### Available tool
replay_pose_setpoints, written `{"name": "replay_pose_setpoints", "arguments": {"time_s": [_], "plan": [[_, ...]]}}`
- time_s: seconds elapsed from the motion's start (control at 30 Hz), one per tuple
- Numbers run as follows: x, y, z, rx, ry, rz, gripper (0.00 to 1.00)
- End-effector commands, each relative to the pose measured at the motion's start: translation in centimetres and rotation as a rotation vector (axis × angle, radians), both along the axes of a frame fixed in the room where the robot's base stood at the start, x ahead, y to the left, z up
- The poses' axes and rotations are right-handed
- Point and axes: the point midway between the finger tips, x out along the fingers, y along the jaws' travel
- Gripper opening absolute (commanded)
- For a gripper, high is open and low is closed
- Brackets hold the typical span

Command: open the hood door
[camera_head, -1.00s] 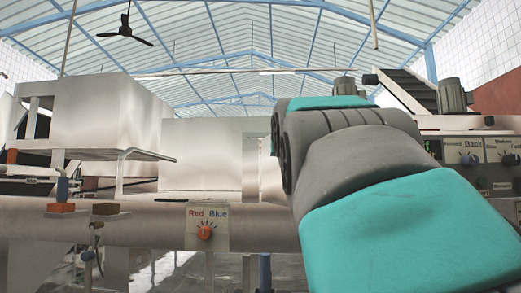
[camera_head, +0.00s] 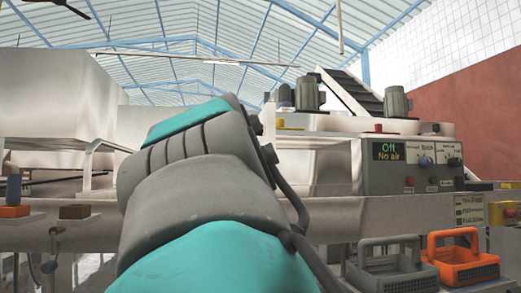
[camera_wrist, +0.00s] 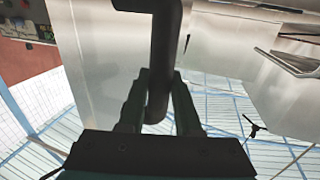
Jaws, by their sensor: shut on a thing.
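In the wrist view a dark bar handle (camera_wrist: 164,50) runs down between the two fingers of my gripper (camera_wrist: 160,92). The gripper is shut on this handle. A pale metal panel (camera_wrist: 100,65), which looks like the hood door, lies behind the handle. Where the handle joins it is not clear, and I cannot tell how far the door stands open. In the head view my grey and teal arm fills the middle and hides the gripper, the handle and the door.
In the head view a control box (camera_head: 410,165) with a display reading "Off / No air" stands at the right. A grey basket (camera_head: 388,268) and an orange basket (camera_head: 462,258) sit low at the right. A pale machine housing (camera_head: 55,95) stands at the left.

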Motion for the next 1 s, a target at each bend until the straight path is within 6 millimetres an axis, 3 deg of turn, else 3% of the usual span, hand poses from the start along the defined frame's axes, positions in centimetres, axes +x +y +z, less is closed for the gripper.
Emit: {"name": "replay_pose_setpoints", "arguments": {"time_s": [0.3, 0.77, 0.8, 0.9, 1.0], "plan": [[-0.1, 2.1, 0.2, -0.002, -0.01, -0.054, 0.0], [-0.1, 2.3, 0.0, -0.001, -0.009, -0.06, 0.0], [-0.1, 2.3, 0.0, 0.0, -0.009, -0.06, 0.35], [-0.1, 2.3, 0.0, 0.0, -0.009, -0.061, 0.44], [0.0, 2.3, 0.0, 0.0, -0.008, -0.061, 0.44]]}}
